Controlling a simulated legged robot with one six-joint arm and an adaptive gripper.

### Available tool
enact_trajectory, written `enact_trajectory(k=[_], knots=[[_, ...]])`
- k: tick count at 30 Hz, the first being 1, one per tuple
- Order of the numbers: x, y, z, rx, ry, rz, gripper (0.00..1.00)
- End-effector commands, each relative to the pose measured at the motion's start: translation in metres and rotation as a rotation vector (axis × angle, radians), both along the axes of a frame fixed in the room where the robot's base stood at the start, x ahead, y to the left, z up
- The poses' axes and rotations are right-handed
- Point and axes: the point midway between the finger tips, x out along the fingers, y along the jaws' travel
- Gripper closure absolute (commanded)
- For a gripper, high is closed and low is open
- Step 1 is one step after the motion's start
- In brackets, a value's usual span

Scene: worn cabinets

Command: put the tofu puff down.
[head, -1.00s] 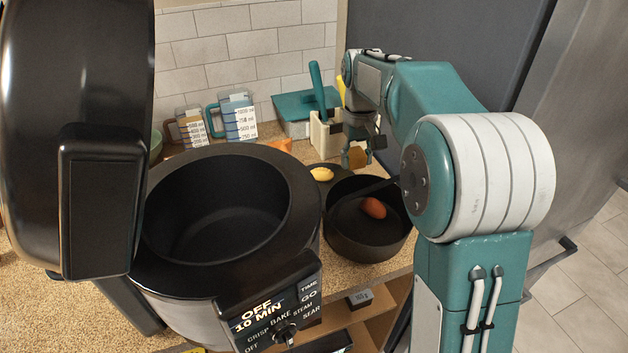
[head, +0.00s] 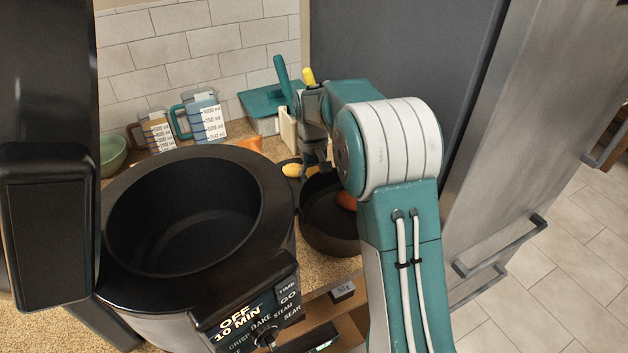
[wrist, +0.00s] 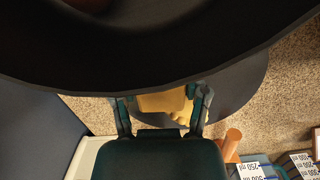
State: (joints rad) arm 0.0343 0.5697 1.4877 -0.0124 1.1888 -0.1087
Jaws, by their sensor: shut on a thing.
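The tofu puff (wrist: 162,101) is a tan block between the two fingers of my gripper (wrist: 162,108) in the wrist view. My gripper is shut on it. In the head view my gripper (head: 317,162) points down behind the dark pot, and the tofu puff is mostly hidden there. A dark round plate (wrist: 245,88) lies behind the pot and partly under the held puff in the wrist view. A yellow piece (head: 292,170) lies on that plate. I cannot tell whether the puff touches the plate.
The dark pot (head: 328,236) holds an orange-red item (head: 346,201) and stands close to my gripper. A large open cooker (head: 190,290) fills the left. Measuring jugs (head: 205,118), a green bowl (head: 112,155) and a teal-lidded box (head: 262,108) stand along the wall.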

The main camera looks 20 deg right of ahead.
Motion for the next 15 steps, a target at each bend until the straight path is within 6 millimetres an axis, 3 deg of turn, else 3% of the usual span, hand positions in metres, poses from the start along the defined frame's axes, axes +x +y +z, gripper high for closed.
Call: enact_trajectory(k=[3,11,12,14,15], knots=[[-0.0004,0.0000,-0.0113,0.000,0.000,0.000,0.88],[-0.0003,0.0000,-0.0122,0.000,0.000,0.000,0.88],[-0.0002,0.0000,-0.0130,0.000,-0.001,0.000,0.37],[-0.0002,0.0000,-0.0127,0.000,-0.001,0.000,0.10],[-0.0002,0.0000,-0.0127,0.000,-0.001,0.000,0.07]])
